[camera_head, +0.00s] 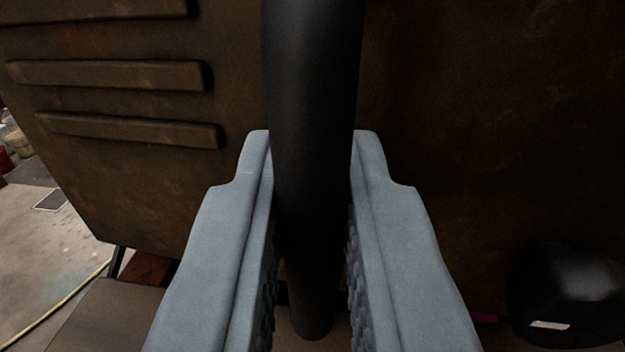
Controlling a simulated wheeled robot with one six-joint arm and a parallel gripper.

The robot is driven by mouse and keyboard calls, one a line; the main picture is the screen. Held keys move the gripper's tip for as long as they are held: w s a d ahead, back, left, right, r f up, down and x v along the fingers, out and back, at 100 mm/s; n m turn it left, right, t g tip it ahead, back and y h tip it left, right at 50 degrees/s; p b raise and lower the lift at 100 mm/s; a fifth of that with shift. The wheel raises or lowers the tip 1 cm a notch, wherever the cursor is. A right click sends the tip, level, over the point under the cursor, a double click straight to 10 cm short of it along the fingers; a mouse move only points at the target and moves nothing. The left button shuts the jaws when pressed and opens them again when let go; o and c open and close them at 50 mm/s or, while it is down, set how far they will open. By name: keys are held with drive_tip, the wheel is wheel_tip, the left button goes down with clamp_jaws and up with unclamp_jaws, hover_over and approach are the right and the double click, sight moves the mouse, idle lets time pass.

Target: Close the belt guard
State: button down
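The belt guard (110,175) is a dark brown, worn metal panel with raised louvre slats at its upper left. It fills most of the view behind my gripper. A thick black round bar, the guard's handle by its look (310,70), runs down the middle from the top edge to a rounded lower end. My gripper (311,145) has its two grey fingers on either side of this bar, close against it. The fingers look shut on the bar. The bar's upper end is out of view, and any mount to the panel is hidden.
A black rounded object (565,290) with a small pale mark is at the lower right. Open floor (45,255) with a yellow line shows at the left, with some containers (12,140) at the far left edge. A brown flat surface (95,315) lies below the panel.

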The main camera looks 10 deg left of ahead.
drive_tip(key=shift+w, duration=0.15)
drive_tip(key=shift+w+d, duration=0.25)
drive_tip(key=shift+w, duration=0.35)
drive_tip(key=c, duration=1.8)
unclamp_jaws()
drive_tip(key=s+d, duration=0.2)
drive_tip(key=s, duration=1.5)
